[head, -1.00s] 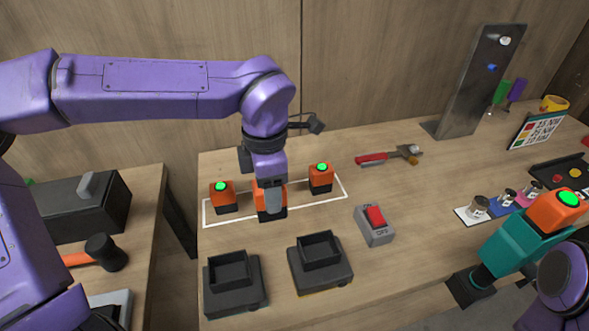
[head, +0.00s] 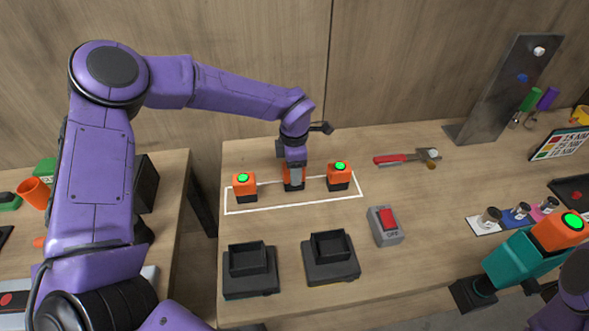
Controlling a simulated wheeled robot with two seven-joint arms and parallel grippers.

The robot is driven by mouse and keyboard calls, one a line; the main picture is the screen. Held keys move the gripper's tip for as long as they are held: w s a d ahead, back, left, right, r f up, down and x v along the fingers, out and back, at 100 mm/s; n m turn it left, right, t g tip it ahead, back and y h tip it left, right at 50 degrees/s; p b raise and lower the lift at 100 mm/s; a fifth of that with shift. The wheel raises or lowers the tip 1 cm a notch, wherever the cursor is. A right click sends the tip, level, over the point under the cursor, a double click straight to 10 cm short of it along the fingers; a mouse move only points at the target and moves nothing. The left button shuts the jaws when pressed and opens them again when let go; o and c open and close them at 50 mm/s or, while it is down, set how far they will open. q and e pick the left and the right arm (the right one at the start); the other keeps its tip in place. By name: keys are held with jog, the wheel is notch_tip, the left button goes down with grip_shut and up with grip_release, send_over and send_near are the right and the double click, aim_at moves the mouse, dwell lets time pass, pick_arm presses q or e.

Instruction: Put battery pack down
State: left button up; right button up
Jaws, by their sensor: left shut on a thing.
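My left gripper (head: 293,183) points down at the back of the workbench, shut on an orange and black battery pack (head: 287,174). That pack is mostly hidden behind the fingers. It is at the outlined white rectangle, between two other packs with green lights, one on the left (head: 244,187) and one on the right (head: 339,176). I cannot tell whether its base touches the bench. A teal tool (head: 514,257) at the lower right carries another orange pack (head: 560,231) with a green light. My right arm shows only partly at the lower right corner; its gripper is not visible.
Two empty black chargers (head: 249,273) and (head: 331,258) stand at the bench front. A grey box with a red switch (head: 387,225) is right of them. A red-handled hammer (head: 408,159) lies behind. A metal stand (head: 505,90) rises at the back right.

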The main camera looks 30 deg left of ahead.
pick_arm(q)
jog(key=shift+s+f, duration=0.45)
jog(key=shift+s, duration=0.35)
jog(key=shift+w+f, duration=0.45)
jog(key=o, duration=1.4)
jog(key=shift+s+r, duration=0.25)
notch_tip(320, 180, up, 12)
jog(key=shift+w+d+b, duration=0.1)
jog(key=shift+b, duration=0.85)
pick_arm(e)
jog(key=shift+s+f, duration=0.45)
jog(key=shift+f, duration=0.3)
